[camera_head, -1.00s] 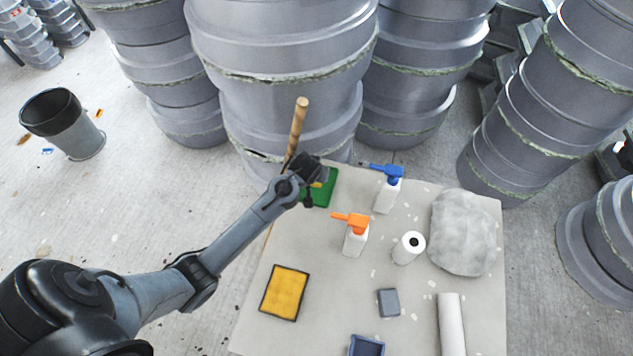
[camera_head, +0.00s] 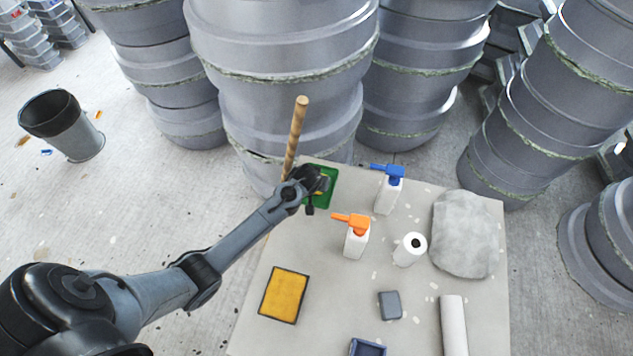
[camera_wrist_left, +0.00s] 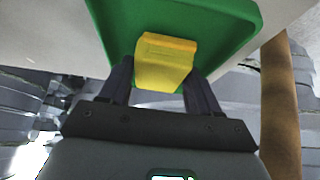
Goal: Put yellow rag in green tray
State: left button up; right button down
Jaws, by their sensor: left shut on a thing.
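The green tray (camera_head: 326,200) lies at the far left corner of the table, partly hidden by my left gripper (camera_head: 318,184). In the left wrist view the green tray (camera_wrist_left: 215,28) fills the top. The yellow rag (camera_wrist_left: 165,62) is a small folded block between the two fingers of my left gripper (camera_wrist_left: 160,85), which is shut on it. The rag is over the tray in that view; I cannot tell whether it touches the tray floor. My right gripper is not in view.
A wooden pole (camera_head: 294,140) stands close beside the gripper. A blue-topped spray bottle (camera_head: 388,192), an orange-topped one (camera_head: 356,240), a paper roll (camera_head: 408,250) and a grey lump (camera_head: 464,234) are to the right. A yellow tray (camera_head: 284,295) lies nearer.

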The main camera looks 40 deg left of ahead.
pick_arm(q)
jog(key=shift+f, duration=0.15)
jog(key=o, duration=0.9)
jog(key=shift+o, duration=0.2)
jog(key=shift+s+d+r, duration=0.1)
jog(key=shift+s+r, duration=0.15)
jog(key=shift+r, duration=0.35)
jog(key=p+v, duration=0.3)
jog(key=v, duration=0.8)
jog(key=s+d+r+m+h, duration=0.1)
jog(key=s+d+m, duration=0.1)
jog(key=s, duration=0.6)
jog(key=s+d+r+m+g+h, duration=0.1)
jog(key=s+d+r+m, duration=0.1)
jog(key=s+d, duration=0.3)
jog(key=s+d+r+m, duration=0.2)
jog(key=s+d+m, duration=0.1)
jog(key=s, duration=0.7)
jog(key=shift+s+d+g+h, duration=0.35)
jog(key=shift+d+g+h, duration=0.05)
jog(key=shift+d, duration=0.3)
